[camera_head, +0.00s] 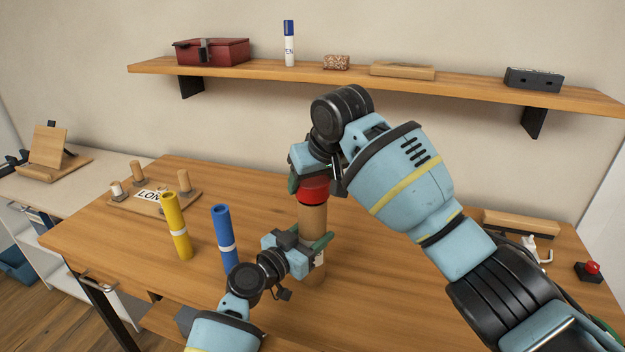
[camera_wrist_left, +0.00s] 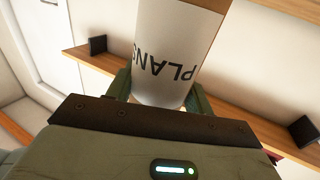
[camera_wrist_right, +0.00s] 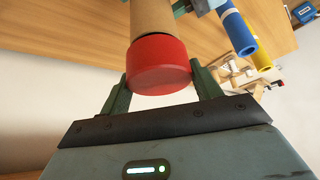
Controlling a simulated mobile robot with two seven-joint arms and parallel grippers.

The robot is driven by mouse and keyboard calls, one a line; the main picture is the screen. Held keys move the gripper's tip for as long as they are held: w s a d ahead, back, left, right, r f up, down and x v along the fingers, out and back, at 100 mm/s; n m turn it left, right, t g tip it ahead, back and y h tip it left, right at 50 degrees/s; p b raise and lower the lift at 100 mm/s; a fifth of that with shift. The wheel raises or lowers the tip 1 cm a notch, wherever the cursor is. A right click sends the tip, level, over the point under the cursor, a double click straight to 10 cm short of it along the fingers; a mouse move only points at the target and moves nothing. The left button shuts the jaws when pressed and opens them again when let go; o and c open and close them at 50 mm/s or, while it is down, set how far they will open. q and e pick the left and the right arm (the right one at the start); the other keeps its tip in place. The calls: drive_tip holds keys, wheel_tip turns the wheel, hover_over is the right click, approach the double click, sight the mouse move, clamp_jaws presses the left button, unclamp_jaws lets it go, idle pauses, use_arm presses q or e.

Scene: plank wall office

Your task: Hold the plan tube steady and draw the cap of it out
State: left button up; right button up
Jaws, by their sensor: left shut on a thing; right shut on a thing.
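The plan tube (camera_head: 312,219) is a brown cardboard cylinder standing upright on the wooden table. Its white label reading "PLANS" (camera_wrist_left: 172,50) fills the left wrist view. A red cap (camera_head: 314,189) is at its top end; it also shows in the right wrist view (camera_wrist_right: 160,66), with a thin dark line between cap and cardboard. My left gripper (camera_head: 312,247) is shut around the tube's lower part, at the label. My right gripper (camera_head: 315,182) is shut on the cap from above, one finger on each side (camera_wrist_right: 161,88). My right arm hides the cap's top in the head view.
A yellow roll (camera_head: 174,222) and a blue roll (camera_head: 223,236) stand left of the tube. A pegged board (camera_head: 155,203) lies behind them. A shelf (camera_head: 470,92) with several items runs along the wall behind. A red button (camera_head: 590,268) sits at the table's right.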

drive_tip(key=shift+r, duration=1.45)
use_arm(q)
drive_tip(key=o, duration=1.5)
drive_tip(key=shift+c, duration=0.2)
drive_tip(key=shift+s+a, duration=0.1)
drive_tip(key=v, duration=1.1)
drive_tip(key=shift+s+a, duration=0.25)
drive_tip(key=shift+s, duration=0.05)
use_arm(e)
drive_tip(key=shift+f, duration=0.1)
